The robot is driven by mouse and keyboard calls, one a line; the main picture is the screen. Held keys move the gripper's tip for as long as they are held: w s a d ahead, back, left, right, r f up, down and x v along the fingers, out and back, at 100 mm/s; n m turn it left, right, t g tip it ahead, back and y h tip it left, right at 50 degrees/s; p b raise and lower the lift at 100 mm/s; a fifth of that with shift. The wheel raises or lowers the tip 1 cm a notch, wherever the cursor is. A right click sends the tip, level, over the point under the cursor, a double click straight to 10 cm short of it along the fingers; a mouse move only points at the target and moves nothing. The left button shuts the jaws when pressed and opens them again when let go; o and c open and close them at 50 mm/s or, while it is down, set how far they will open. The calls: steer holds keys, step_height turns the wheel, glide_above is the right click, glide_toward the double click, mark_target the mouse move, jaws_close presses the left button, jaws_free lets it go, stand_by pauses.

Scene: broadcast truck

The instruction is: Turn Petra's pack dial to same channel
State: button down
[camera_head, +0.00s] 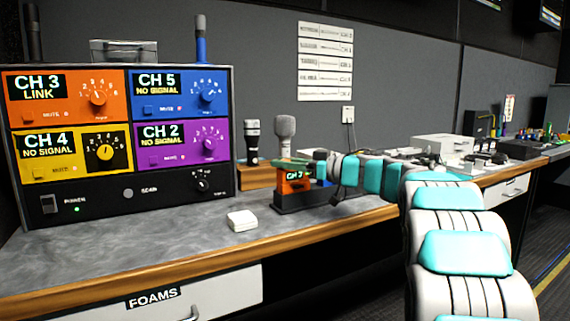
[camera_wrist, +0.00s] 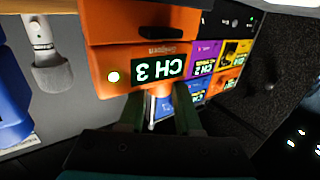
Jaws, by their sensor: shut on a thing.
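An orange pack (camera_head: 291,184) reading CH 3 stands upright in a dark dock (camera_head: 303,203) on the counter. It shows upside down in the wrist view (camera_wrist: 120,66), with a small nameplate I cannot read and a lit round light. My gripper (camera_head: 293,162) is at the top of this pack; its two fingers (camera_wrist: 166,118) are shut on the dial there, which they mostly hide. The receiver rack at left has an orange unit (camera_head: 62,97) reading CH 3 LINK. Its blue unit reads CH 5, yellow CH 4 and purple CH 2, each with NO SIGNAL.
A blue pack (camera_head: 322,168) stands beside the orange one, partly behind my arm. Two microphones (camera_head: 285,130) stand behind the dock. A small white box (camera_head: 241,220) lies on the counter in front. A label sheet (camera_head: 325,62) hangs on the wall. The front-left counter is clear.

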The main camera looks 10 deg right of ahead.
steer(key=c, duration=0.6)
jaws_free()
steer(key=shift+d, duration=0.1)
steer(key=v, duration=0.7)
steer(key=shift+s+d, duration=0.25)
steer(key=shift+s, duration=0.05)
